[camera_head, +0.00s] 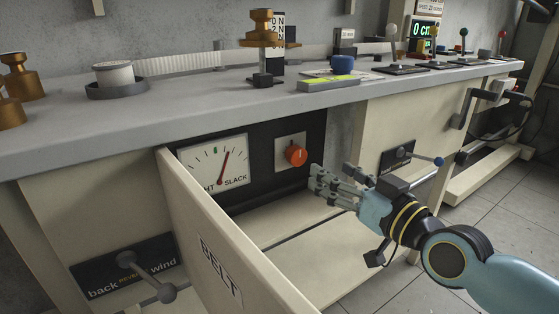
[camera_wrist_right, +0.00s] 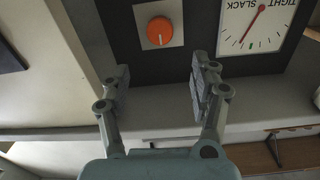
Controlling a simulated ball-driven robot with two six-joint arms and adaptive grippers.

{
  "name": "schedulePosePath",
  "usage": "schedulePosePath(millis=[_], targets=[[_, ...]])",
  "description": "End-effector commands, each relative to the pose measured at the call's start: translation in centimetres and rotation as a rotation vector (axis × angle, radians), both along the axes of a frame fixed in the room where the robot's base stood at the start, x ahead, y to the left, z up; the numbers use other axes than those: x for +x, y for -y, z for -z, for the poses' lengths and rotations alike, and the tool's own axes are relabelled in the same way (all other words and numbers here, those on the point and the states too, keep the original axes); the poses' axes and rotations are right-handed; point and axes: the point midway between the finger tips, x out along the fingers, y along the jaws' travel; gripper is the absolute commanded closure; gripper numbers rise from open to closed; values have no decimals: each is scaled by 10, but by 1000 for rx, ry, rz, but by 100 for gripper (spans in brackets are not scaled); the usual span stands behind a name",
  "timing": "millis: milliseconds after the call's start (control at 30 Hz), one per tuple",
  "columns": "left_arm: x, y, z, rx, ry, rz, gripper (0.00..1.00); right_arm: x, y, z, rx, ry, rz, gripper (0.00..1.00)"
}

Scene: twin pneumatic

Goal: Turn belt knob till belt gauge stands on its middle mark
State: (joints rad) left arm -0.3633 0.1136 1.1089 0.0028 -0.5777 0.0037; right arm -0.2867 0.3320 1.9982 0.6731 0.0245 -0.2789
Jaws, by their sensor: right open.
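The belt knob (camera_head: 296,156) is a round orange knob on a pale square plate inside the open belt compartment. It also shows in the right wrist view (camera_wrist_right: 160,30), ahead of the fingertips. The belt gauge (camera_head: 199,170) is a white dial left of the knob, with a red needle and a green mark. The needle stands a little to the SLACK side of the green mark; the gauge shows upside down in the right wrist view (camera_wrist_right: 285,25). My right gripper (camera_head: 317,182) is open and empty, to the right of and below the knob, apart from it. My left gripper is out of view.
The open BELT door (camera_head: 205,225) stands in front of the compartment on the left. The grey bench top (camera_head: 200,105) overhangs it. A back/wind lever (camera_head: 145,280) sits on the lower left panel. Another small lever (camera_head: 415,160) and a crank (camera_head: 470,105) are at right.

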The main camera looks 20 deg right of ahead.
Motion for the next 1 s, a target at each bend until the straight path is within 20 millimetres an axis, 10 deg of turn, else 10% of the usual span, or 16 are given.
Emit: schedulePosePath(millis=[333,1000], targets=[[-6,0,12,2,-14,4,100,10,-1,12,-17,4,-12,38],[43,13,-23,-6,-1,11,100,106,-15,12,-17,0,-12,38]])
